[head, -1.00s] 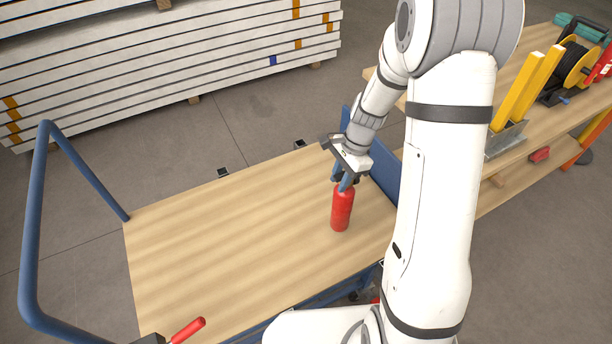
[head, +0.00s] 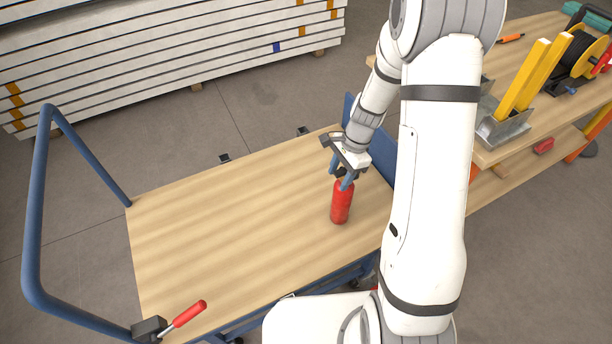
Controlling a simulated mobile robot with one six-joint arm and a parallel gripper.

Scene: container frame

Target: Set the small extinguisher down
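The small red extinguisher (head: 341,203) stands upright at the right part of the cart's wooden deck (head: 220,240). Its base looks at or just above the deck; I cannot tell for certain that it touches. My gripper (head: 341,174) points down over it, with one bluish finger on each side of its dark top. The gripper appears shut on that top, which the fingers partly hide.
A workbench (head: 530,135) with a cable reel (head: 575,60) and yellow bars (head: 530,80) stands at right. The deck's middle is clear.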

